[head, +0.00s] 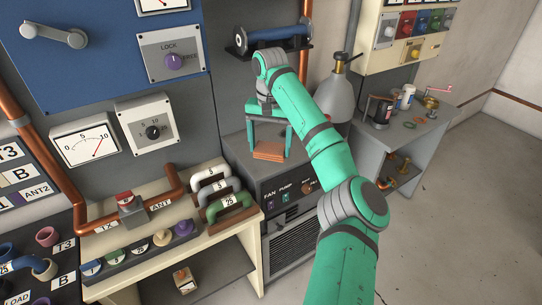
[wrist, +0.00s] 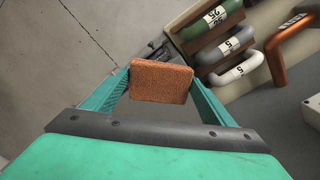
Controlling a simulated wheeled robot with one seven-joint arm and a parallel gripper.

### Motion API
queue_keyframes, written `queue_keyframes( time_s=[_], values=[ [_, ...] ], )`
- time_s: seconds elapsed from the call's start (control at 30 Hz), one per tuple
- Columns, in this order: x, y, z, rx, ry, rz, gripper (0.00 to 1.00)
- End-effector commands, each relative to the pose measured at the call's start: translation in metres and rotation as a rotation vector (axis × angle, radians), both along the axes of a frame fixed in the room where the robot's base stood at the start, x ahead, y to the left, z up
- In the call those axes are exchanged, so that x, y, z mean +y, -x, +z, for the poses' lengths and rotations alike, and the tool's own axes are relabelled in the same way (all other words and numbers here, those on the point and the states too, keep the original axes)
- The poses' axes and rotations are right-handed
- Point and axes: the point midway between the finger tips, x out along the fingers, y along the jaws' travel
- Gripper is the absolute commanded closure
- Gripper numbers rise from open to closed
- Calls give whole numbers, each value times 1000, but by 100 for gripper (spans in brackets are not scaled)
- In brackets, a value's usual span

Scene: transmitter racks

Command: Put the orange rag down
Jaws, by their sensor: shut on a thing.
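The orange rag (head: 270,150) is a small flat folded block. It also shows in the wrist view (wrist: 161,82), between the two fingers. My gripper (head: 269,146) is shut on it and points down. In the head view the rag appears at or just above the grey top of the fan and pump cabinet (head: 240,150). I cannot tell whether it touches that top.
Left of the cabinet, a cream bench (head: 215,240) carries white, grey and green U-links (head: 230,203). A grey bottle (head: 340,92) stands behind my arm. A grey side table (head: 425,125) at the right holds jars and small items.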

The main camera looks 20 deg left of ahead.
Motion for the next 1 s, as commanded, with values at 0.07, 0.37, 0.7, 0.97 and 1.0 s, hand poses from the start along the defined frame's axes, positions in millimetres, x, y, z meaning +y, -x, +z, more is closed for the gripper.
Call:
queue_keyframes(
  time_s=[0.07,0.37,0.7,0.97,1.0],
  values=[
    [5,-10,-6,3,-2,-1,41],
    [13,-38,-28,3,-2,0,41],
    [17,-62,-57,3,2,0,41],
    [20,-69,-66,2,2,2,41],
    [20,-70,-67,2,2,2,41]
  ],
)
